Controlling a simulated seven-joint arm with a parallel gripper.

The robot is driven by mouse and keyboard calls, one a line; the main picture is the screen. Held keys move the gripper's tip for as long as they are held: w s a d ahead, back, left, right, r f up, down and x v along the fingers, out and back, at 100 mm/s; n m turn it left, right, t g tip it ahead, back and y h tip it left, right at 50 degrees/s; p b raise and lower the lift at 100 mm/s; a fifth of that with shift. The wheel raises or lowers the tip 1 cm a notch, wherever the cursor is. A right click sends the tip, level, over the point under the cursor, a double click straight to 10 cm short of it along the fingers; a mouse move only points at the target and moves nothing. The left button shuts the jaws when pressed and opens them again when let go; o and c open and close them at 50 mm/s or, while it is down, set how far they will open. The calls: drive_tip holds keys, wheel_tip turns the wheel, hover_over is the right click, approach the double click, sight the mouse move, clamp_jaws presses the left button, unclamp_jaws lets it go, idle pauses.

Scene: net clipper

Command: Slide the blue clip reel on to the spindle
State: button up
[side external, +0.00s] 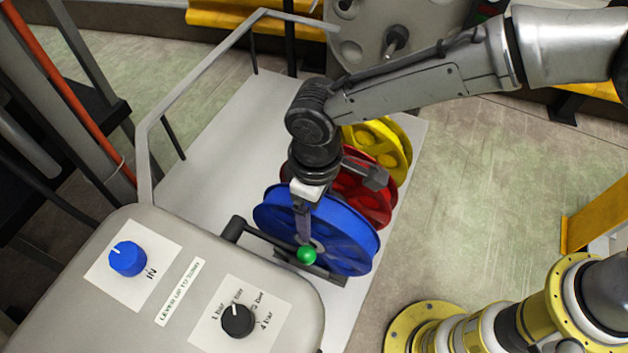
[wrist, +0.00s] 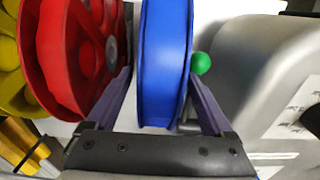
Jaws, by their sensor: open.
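The blue clip reel (side external: 340,230) stands upright on its edge in a dark rack, at the front of a row of reels. In the wrist view the blue reel (wrist: 163,60) lies between the two fingers of my gripper (wrist: 159,80). The fingers are open, one on each side of the reel; I cannot tell whether either touches it. In the side view my gripper (side external: 304,228) points down at the reel, and the far finger is hidden. A dark peg (side external: 396,38) stands on a grey panel at the top; I cannot tell whether it is the spindle.
A red reel (side external: 365,190) and a yellow reel (side external: 380,140) stand behind the blue one. A green ball knob (side external: 307,255) is close beside it. A grey control box (side external: 190,320) with dials fills the front left. The pale platform (side external: 215,160) is clear on the left.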

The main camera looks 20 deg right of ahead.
drive_tip(key=r, duration=1.2)
drive_tip(key=shift+a, duration=0.2)
drive_tip(key=shift+r, duration=0.35)
drive_tip(key=s+d+r+m+t+y, duration=0.15)
drive_tip(key=d+r, duration=0.35)
drive_tip(key=d, duration=0.7)
drive_tip(key=w+d+r+m+t, duration=0.1)
drive_tip(key=d+r+m, duration=0.25)
drive_tip(key=d, duration=0.95)
drive_tip(key=s+d+f+m+t+h, duration=0.1)
drive_tip(key=s+d+f+m+t, duration=0.2)
drive_tip(key=s+d, duration=1)
drive_tip(key=shift+s+d+f+m, duration=0.35)
drive_tip(key=shift+s+d+m, duration=0.05)
drive_tip(key=shift+d+m, duration=0.1)
